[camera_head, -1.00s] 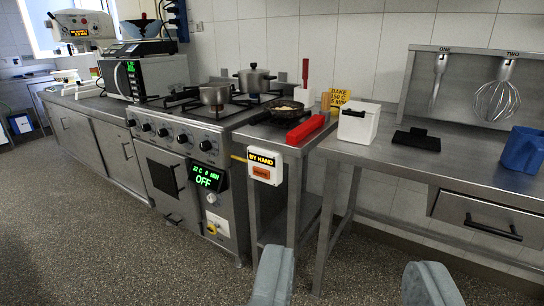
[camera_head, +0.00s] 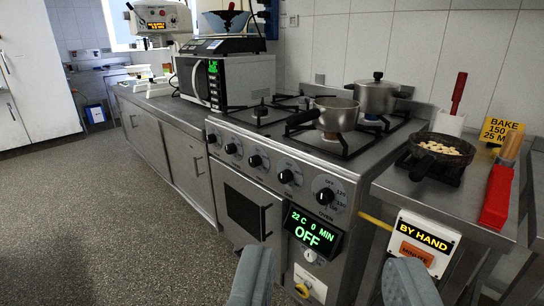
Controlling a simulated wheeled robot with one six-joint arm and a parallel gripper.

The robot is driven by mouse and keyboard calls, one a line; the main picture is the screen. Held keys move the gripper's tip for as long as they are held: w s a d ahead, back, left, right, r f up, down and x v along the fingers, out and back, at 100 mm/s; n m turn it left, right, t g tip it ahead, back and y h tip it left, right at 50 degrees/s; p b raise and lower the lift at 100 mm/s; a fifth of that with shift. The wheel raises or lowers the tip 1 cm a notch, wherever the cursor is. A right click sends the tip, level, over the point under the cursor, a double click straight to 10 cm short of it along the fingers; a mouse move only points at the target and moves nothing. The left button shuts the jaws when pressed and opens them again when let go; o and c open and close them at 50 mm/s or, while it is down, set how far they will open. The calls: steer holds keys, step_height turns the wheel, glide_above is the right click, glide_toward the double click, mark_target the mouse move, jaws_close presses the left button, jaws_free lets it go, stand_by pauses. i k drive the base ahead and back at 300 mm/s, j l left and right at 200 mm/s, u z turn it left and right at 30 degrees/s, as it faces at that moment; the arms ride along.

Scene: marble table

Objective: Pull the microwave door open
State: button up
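The microwave (camera_head: 224,82) stands on the steel counter at the back, left of the stove. It is white with a dark door window, and a black control panel with a green display faces me. Its door (camera_head: 196,82) looks shut, with a curved light handle near the panel. My gripper (camera_head: 324,280) shows at the bottom of the view as two grey-blue fingers set wide apart. It is open with nothing between the fingers, and it is well short of the microwave.
The stove (camera_head: 290,165) with pots on top and front knobs stands between me and the microwave. A scale (camera_head: 219,46) sits on the microwave. Speckled floor (camera_head: 110,220) is clear at left.

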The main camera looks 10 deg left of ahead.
mark_target(189, 81)
steer(key=i+j+u, duration=0.1)
steer(key=i+j, duration=0.45)
steer(key=j, duration=0.35)
steer(key=i+j, duration=0.55)
steer(key=j, duration=0.3)
steer(key=i+j+u, duration=0.15)
steer(key=i+j, duration=0.45)
steer(key=j, duration=0.25)
steer(key=i+j, duration=0.6)
steer(key=j, duration=0.2)
steer(key=i+j+u, duration=0.15)
steer(key=i+j, duration=0.5)
steer(key=j, duration=0.15)
